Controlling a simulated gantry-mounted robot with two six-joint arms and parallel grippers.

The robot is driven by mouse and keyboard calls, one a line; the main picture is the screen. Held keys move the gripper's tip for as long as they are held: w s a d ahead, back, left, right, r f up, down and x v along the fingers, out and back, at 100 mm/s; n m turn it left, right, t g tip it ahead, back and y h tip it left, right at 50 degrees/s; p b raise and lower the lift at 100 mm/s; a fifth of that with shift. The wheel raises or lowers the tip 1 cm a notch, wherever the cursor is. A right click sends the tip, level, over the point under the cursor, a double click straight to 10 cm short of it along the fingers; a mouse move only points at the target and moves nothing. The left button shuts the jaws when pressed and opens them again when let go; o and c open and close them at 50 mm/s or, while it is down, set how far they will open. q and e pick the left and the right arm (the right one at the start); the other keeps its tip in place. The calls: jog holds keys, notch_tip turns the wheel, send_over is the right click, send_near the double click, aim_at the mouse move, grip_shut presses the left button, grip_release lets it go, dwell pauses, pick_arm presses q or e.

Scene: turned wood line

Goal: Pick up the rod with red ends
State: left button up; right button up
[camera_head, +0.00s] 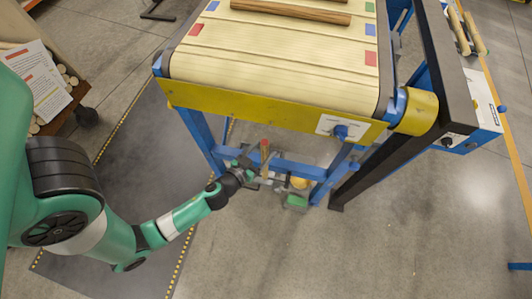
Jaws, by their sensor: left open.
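A thin wooden rod with a red end (265,151) shows in the head view, below the yellow front edge of the conveyor. Only its upper red end shows clearly; its lower part is hidden or blurred by the gripper. My left gripper (262,173) is open right at the rod. I cannot tell whether the rod lies between the fingers or just behind them. Two brown rods lie on the belt at the top of the view, the nearer one (290,11) without visible red ends. My right gripper is not in view.
The conveyor belt (270,62), with red and blue patches, stands above on blue legs. A blue crossbar (290,168) runs close behind my gripper. A small green part (296,201) is right of it. A dark post (400,145) slants at right. The floor in front is open.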

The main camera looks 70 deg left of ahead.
pick_arm(q)
jog(key=shift+a+f, duration=0.1)
jog(key=shift+f, duration=0.1)
jog(key=x, duration=0.5)
jog(key=shift+s+a+f, duration=0.1)
jog(key=shift+a, duration=0.1)
grip_shut()
dwell(1.1)
